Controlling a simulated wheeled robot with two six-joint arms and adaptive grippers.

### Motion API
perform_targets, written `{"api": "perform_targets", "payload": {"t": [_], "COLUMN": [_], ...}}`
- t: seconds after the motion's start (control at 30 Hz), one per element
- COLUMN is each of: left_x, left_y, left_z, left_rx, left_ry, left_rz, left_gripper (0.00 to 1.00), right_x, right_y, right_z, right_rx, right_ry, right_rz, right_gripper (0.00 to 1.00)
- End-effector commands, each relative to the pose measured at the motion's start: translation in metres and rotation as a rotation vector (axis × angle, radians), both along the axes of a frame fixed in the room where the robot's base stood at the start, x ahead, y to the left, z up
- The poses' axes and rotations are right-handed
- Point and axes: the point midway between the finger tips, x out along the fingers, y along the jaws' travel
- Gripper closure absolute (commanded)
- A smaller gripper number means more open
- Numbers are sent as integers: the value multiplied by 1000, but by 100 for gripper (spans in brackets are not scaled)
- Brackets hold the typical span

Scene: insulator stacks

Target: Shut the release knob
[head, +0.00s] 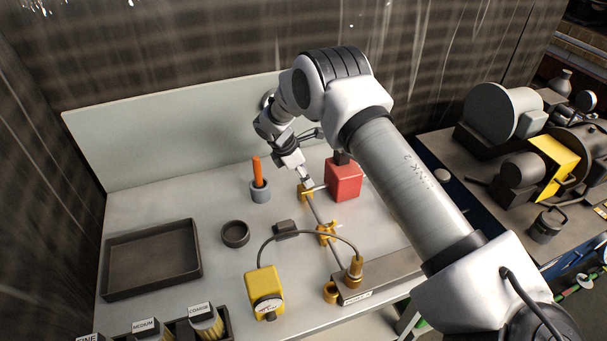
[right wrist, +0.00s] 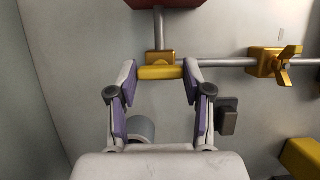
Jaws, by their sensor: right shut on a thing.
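My right gripper (head: 304,179) reaches down to a yellow knob (head: 304,192) on the grey pipe (head: 333,248), beside the red box (head: 344,180). In the right wrist view my right gripper (right wrist: 160,70) has its two fingers at the two ends of the yellow knob (right wrist: 160,73), shut on it. There the knob's bar lies crosswise to the short pipe (right wrist: 158,27) from the red box and about parallel to the long pipe (right wrist: 222,62). A second yellow knob (right wrist: 280,66) with wings sits farther along the long pipe. My left gripper is not in view.
A grey cup with an orange handle (head: 257,170) stands left of the gripper. A black ring (head: 235,234), an empty dark tray (head: 198,262) and a yellow gauge (head: 264,286) with a hose lie on the bench. A backboard (head: 180,130) stands behind.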

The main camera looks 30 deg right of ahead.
Motion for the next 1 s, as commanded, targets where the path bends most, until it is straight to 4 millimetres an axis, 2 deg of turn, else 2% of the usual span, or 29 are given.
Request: {"api": "perform_targets", "payload": {"t": [0.27,0.47,1.0], "left_x": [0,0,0], "left_y": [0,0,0], "left_z": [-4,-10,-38], "left_rx": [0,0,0], "left_ry": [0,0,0], "left_rz": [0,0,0], "left_gripper": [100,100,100], "right_x": [0,1,2], "right_y": [0,0,-2], "right_z": [-2,-3,-5], "right_rx": [0,0,2], "right_ry": [-1,1,0], "right_rz": [-42,-142,-625], "right_gripper": [85,85,85]}}
